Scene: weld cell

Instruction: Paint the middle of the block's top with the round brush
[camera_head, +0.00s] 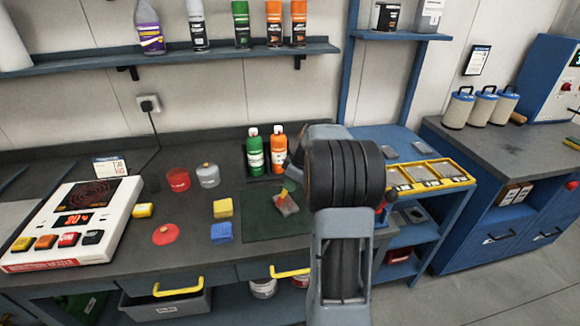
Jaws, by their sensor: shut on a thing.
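A small block (288,207), greyish with reddish marks, lies on the dark green mat (262,226) in the middle of the bench. A small orange and yellow piece (284,191) shows at its upper edge; I cannot tell whether it is part of the round brush, or whether it touches the block. My arm stands in front, just right of the block, and hides my gripper and whatever it holds. The round brush cannot be made out clearly.
Left of the mat are a yellow block (222,208), a blue block (221,233), a red lidded piece (166,235) and a red cup (179,180). Green (254,154) and orange (279,154) bottles stand behind the mat. A heater (70,222) fills the left.

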